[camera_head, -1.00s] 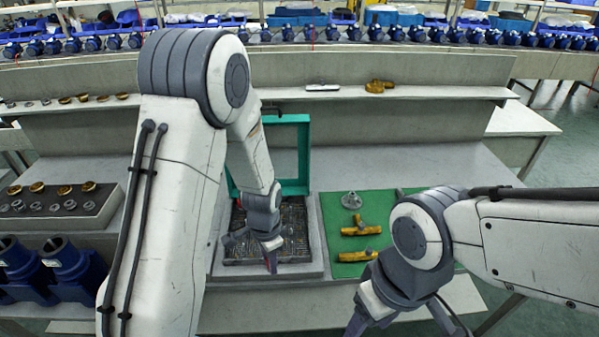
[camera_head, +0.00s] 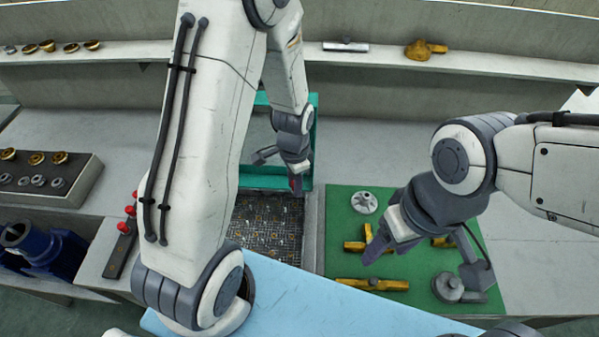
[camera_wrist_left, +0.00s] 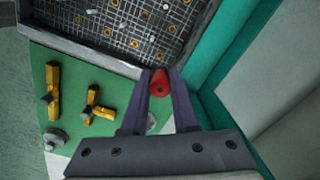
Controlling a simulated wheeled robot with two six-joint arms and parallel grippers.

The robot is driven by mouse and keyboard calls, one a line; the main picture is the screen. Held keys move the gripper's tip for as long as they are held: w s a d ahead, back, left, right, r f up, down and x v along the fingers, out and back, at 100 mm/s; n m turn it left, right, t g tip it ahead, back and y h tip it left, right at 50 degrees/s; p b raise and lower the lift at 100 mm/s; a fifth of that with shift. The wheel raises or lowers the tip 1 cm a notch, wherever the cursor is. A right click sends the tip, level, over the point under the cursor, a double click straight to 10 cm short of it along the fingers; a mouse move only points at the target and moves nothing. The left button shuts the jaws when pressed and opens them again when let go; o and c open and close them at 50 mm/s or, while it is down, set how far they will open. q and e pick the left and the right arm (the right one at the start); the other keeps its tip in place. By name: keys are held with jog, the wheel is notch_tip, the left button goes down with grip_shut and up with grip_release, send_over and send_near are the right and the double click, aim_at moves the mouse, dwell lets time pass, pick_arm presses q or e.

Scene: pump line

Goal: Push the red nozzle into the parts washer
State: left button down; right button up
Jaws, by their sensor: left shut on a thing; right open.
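The red nozzle (camera_wrist_left: 160,84) is held between the fingers of my left gripper (camera_wrist_left: 160,80), which is shut on it. In the left wrist view, the basket rim (camera_wrist_left: 85,50) is beyond the nozzle and the teal frame (camera_wrist_left: 215,65) is at the right. Contact cannot be told. My right gripper (camera_head: 424,266) is open over the green mat.
The green mat (camera_head: 342,205) holds brass fittings (camera_head: 372,285) and a grey flange (camera_head: 364,202). A dark strip (camera_head: 120,252) with red pieces lies left of the washer. A tray of rings (camera_head: 85,180) and blue pump bodies (camera_head: 50,250) stand further left.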

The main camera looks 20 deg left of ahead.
aim_at(295, 205)
pick_arm(q)
jog(key=shift+f+b, duration=2.5)
jog(key=shift+f, duration=0.3)
jog(key=shift+a+f, duration=0.1)
jog(key=shift+f, duration=0.35)
jog(key=shift+s, duration=0.15)
jog(key=shift+f, duration=0.3)
jog(key=c, duration=0.6)
grip_release()
jog(key=shift+r, duration=0.15)
